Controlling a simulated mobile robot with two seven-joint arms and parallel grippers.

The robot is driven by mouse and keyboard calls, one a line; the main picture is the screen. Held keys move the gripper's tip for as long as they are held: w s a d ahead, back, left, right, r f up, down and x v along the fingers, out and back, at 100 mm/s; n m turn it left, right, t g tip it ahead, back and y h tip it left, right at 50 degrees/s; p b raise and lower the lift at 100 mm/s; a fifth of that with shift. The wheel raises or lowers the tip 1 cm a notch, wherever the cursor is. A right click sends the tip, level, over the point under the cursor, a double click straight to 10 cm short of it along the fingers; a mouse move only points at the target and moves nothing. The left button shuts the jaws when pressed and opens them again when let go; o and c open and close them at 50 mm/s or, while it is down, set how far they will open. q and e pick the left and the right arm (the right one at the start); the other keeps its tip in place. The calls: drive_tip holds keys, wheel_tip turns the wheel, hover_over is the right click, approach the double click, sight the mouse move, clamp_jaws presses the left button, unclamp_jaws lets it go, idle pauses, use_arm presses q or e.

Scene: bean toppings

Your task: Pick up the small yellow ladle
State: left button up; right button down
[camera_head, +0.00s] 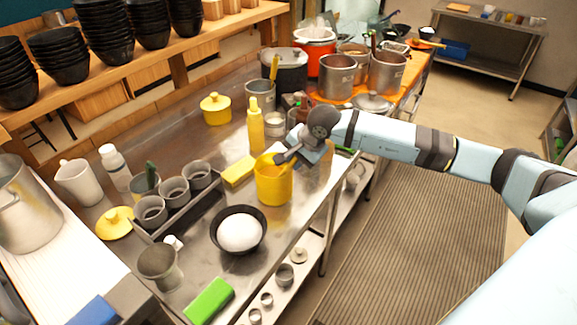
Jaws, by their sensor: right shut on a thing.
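My right gripper (283,159) is at the rim of a yellow pot (273,186) near the table's front edge. The gripper points down and left over the pot's opening. Its jaws are shut on the small yellow ladle. The ladle is mostly hidden by the gripper and the pot wall, and its yellow blends with the pot's, so its exact shape and tilt cannot be told. My left gripper is not in view.
A black bowl (214,232) with a white mound stands in front of the pot. A yellow bottle (255,128) stands behind it, beside a yellow block (239,171). A tray of grey cups (188,214) is at left. Metal pots (337,76) stand farther back.

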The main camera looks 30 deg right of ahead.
drive_tip(key=shift+r, duration=0.1)
wheel_tip(320, 180, up, 20)
drive_tip(key=b, duration=0.2)
idle(0.3)
idle(0.7)
